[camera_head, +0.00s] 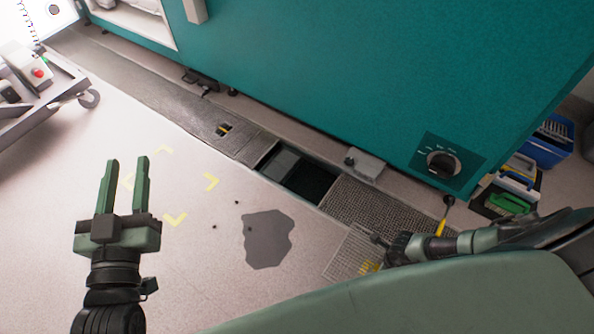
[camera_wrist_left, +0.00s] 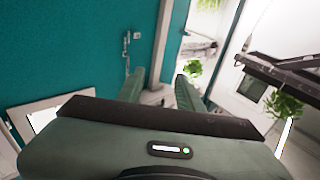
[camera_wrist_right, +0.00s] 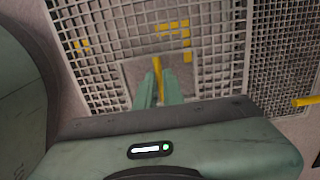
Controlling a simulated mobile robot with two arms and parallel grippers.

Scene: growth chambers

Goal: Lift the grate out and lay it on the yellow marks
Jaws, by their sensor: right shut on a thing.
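A light wire grate (camera_head: 345,256) is at the lower right of the head view, beside the floor channel. My right gripper (camera_head: 378,240) is at its upper edge and shut on it; its fingers (camera_wrist_right: 166,88) meet by a square cut-out in the mesh (camera_wrist_right: 110,45) in the right wrist view. I cannot tell whether the grate touches the floor. Yellow corner marks (camera_head: 212,182) outline a bare floor patch at left. More yellow patches show at the grate's mesh. My left gripper (camera_head: 124,186) is open and empty, over the floor near the corner marks.
An uncovered section of channel (camera_head: 313,184) lies between covered sections, with another grating (camera_head: 372,207) at its right. A dark puddle (camera_head: 268,240) lies between the marks and the grate. A teal chamber (camera_head: 350,75) stands behind; a cart (camera_head: 35,95) is at left, and a caddy (camera_head: 512,195) at right.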

